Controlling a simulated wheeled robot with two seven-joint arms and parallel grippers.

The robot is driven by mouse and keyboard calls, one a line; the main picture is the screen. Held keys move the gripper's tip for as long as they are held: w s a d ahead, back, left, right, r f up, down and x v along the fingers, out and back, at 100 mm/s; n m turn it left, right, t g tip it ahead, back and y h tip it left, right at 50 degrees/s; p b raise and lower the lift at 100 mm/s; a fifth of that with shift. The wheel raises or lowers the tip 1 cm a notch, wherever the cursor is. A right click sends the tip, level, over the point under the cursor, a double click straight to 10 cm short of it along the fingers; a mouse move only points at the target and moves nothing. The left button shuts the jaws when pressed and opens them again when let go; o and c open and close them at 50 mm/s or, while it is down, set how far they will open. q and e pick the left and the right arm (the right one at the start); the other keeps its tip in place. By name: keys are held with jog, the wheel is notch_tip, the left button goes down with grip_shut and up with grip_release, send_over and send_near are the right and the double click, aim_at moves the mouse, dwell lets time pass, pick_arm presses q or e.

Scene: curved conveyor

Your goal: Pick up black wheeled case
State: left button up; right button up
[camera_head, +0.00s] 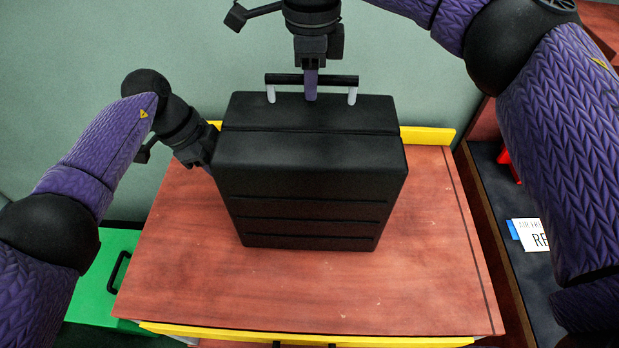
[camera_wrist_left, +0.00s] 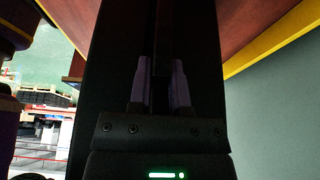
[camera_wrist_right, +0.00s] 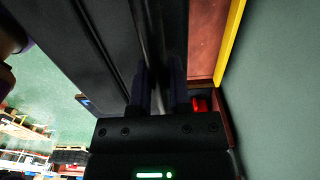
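The black wheeled case (camera_head: 315,165) stands upright on the brown-red table, its ribbed front towards me. A black handle bar on pale posts (camera_head: 340,80) runs along its far upper edge. My right gripper (camera_head: 311,88) comes down over the middle of this bar; in the right wrist view its fingers (camera_wrist_right: 157,92) lie close on both sides of the bar. My left gripper (camera_head: 205,160) is at the case's left side, its fingertips hidden there. In the left wrist view its fingers (camera_wrist_left: 160,88) straddle a dark bar; whether they press on it is too dark to tell. No wheels show.
The table (camera_head: 410,290) has free room in front and to the right of the case. Yellow edging (camera_head: 430,135) runs along its back. A green box (camera_head: 95,270) is at left; a dark surface with a white sign (camera_head: 532,235) is at right. A wall stands behind.

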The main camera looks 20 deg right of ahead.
pick_arm(q)
grip_shut()
pick_arm(e)
grip_shut()
pick_arm(q)
jog(key=shift+r, duration=0.1)
dwell(0.7)
